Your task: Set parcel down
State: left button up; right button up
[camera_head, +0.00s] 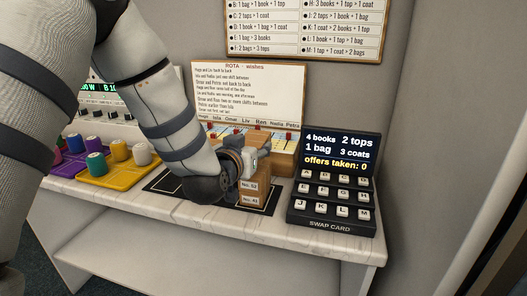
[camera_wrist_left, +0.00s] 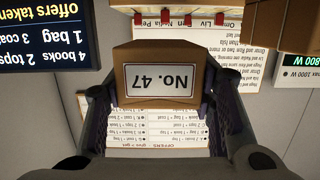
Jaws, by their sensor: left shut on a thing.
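A brown cardboard parcel with a white "No. 47" label (camera_wrist_left: 160,52) sits between the two dark fingers of my left gripper (camera_wrist_left: 160,100) in the left wrist view. The gripper is shut on it. In the head view my left gripper (camera_head: 237,160) is over the right part of the counter. Just below it, brown parcels (camera_head: 261,194) with small white number labels stand one above the other on a black outlined mat (camera_head: 265,209). My arm hides much of the mat, and I cannot tell there whether the held parcel touches the stack. My right gripper is out of view.
A black swap card keypad (camera_head: 331,190) stands close on the right. The white counter's front strip (camera_head: 180,205) is clear.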

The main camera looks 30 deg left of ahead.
pick_arm(q)
jog(key=f, duration=0.2)
jog(key=w+f+b, duration=0.1)
jog(key=f, duration=0.1)
jog(key=shift+w+f, duration=0.1)
jog(key=shift+f, duration=0.15)
jog(key=shift+s, duration=0.3)
jog(key=shift+s+r, duration=0.35)
jog(key=shift+r, duration=0.05)
jog(key=shift+w+f, duration=0.1)
jog(key=shift+w, duration=0.05)
jog(key=o, duration=1.2)
jog(key=shift+o, duration=0.2)
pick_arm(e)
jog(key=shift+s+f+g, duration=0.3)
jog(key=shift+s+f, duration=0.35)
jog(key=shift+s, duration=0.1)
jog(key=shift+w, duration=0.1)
